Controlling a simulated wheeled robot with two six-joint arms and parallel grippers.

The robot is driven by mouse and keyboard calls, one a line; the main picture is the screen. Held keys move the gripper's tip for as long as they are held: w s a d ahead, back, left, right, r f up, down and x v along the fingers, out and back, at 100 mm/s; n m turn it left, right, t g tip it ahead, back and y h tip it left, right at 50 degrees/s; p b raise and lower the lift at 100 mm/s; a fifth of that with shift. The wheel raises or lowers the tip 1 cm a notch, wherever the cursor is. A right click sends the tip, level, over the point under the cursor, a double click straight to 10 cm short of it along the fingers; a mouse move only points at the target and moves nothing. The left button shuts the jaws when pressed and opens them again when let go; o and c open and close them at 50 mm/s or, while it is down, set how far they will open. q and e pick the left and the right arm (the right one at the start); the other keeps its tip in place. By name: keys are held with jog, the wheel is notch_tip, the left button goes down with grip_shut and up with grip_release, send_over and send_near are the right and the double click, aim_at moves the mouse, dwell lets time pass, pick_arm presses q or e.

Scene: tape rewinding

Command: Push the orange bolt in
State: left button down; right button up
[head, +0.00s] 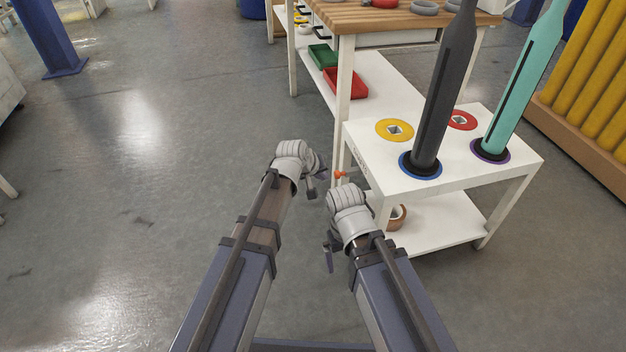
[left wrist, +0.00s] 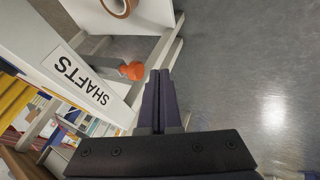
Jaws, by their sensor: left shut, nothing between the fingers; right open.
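The orange bolt (head: 340,174) sticks out from the left side of the white shaft table (head: 445,183). In the left wrist view its round orange head (left wrist: 133,70) sits on a grey shank that runs to the table's edge, beside the SHAFTS label (left wrist: 76,78). My left gripper (head: 318,188) is shut and empty, just left of the bolt. In the left wrist view its closed fingers (left wrist: 159,76) lie close to the right of the bolt head; I cannot tell whether they touch. My right gripper (head: 330,257) is open and empty, lower down, left of the table.
A dark shaft (head: 443,95) and a teal shaft (head: 522,85) stand upright on the table, with a yellow disc (head: 383,130) and a red disc (head: 464,120). A brown tape roll (head: 399,216) is on the lower shelf. The floor at left is clear.

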aim_at(343, 173)
pick_arm(q)
jog(key=shift+w+d, duration=0.35)
jog(key=shift+d, duration=0.55)
jog(key=shift+d, duration=0.1)
jog(key=shift+w+d, duration=0.3)
jog(key=shift+d, duration=0.55)
jog(key=shift+w+d, duration=0.3)
jog(key=shift+d, duration=0.55)
pick_arm(e)
jog(key=shift+a, duration=0.1)
pick_arm(q)
jog(key=shift+d, duration=0.1)
